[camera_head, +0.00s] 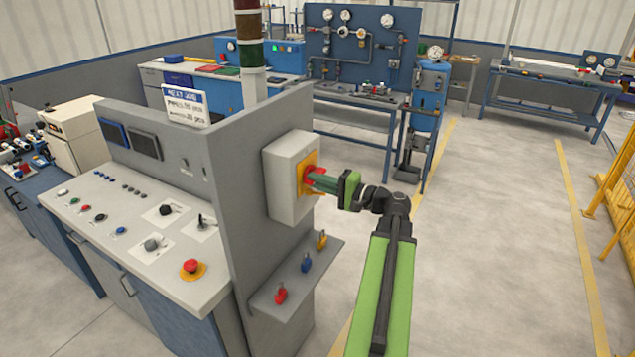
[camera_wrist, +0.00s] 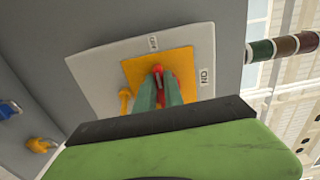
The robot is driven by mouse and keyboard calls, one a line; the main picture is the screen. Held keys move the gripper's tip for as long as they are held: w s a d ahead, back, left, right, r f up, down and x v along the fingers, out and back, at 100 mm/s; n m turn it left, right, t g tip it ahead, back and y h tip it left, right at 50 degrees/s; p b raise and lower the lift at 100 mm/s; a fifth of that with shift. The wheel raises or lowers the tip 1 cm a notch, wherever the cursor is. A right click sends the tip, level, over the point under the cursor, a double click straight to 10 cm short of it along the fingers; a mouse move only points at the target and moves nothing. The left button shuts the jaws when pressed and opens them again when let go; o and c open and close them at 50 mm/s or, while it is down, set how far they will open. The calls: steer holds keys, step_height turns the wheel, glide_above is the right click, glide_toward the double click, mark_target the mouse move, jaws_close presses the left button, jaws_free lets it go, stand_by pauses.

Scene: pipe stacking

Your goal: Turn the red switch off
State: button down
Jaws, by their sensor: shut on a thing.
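The red switch (camera_head: 310,172) sits on a yellow plate on the front of a light grey box (camera_head: 288,205), fixed to the end panel of a grey console. In the wrist view the red switch (camera_wrist: 159,74) shows between the green fingers, against the yellow plate (camera_wrist: 186,66). The words OFF, at the top, and ON, at the right, are marked on the box face. My gripper (camera_head: 318,180) is shut on the red switch; its fingertips (camera_wrist: 160,92) reach the handle from the front. Much of the handle is hidden by the fingers, so its exact angle is hard to tell.
A shelf (camera_head: 300,285) below the box holds red, blue and yellow padlocks. The console top (camera_head: 130,215) carries buttons, knobs and a red mushroom button (camera_head: 191,267). A blue workbench with gauges (camera_head: 350,50) stands behind. The floor right of my arm is clear.

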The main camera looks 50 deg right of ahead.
steer(key=shift+f, duration=0.1)
steer(key=c, duration=1.5)
jaws_free()
steer(key=shift+o, duration=0.2)
steer(key=shift+s, duration=0.1)
steer(key=v, duration=1.7)
steer(key=shift+s, duration=0.15)
